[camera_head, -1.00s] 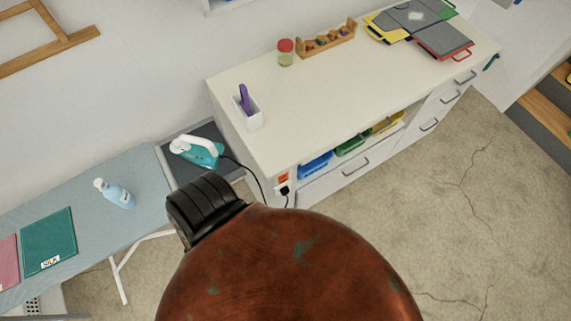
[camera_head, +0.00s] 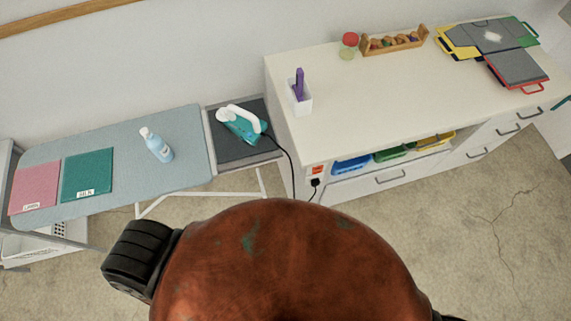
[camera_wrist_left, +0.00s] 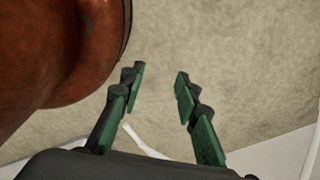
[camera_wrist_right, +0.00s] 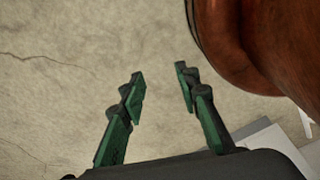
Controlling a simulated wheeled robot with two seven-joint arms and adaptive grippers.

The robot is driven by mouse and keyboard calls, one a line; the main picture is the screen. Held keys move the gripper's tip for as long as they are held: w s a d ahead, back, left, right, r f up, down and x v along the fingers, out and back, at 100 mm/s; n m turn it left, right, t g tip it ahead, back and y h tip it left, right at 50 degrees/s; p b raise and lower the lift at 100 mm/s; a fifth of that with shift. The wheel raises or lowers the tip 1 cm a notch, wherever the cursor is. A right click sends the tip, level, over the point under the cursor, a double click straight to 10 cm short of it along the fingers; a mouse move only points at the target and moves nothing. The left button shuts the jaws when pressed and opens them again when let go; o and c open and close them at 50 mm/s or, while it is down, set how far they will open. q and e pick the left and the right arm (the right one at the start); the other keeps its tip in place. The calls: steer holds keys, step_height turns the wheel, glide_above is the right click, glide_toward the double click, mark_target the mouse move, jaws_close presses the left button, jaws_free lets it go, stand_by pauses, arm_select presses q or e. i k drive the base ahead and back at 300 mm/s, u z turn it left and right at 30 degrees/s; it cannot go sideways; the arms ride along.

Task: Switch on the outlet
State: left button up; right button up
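The outlet (camera_head: 317,170) is on the near left end of the white cabinet, low under its top, with an orange-red switch on it. A black plug (camera_head: 315,182) sits just below the switch, and its cord runs up to the teal and white iron. My left gripper (camera_wrist_left: 158,78) is open and empty over bare floor in the left wrist view. My right gripper (camera_wrist_right: 158,75) is open and empty over floor in the right wrist view. Neither gripper shows in the head view, and both are away from the outlet.
The iron (camera_head: 241,123) rests on a dark pad at the end of the ironing board (camera_head: 110,135), which holds a spray bottle (camera_head: 156,145) and folded cloths. The white cabinet (camera_head: 400,100) carries a cup, a jar and folders. Floor (camera_head: 440,200) in front is clear.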

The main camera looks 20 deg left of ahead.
mark_target(319, 169)
steer(key=z, duration=0.45)
steer(key=k, duration=1.35)
steer(key=z, duration=0.05)
steer(key=i, duration=0.85)
steer(key=u, duration=0.4)
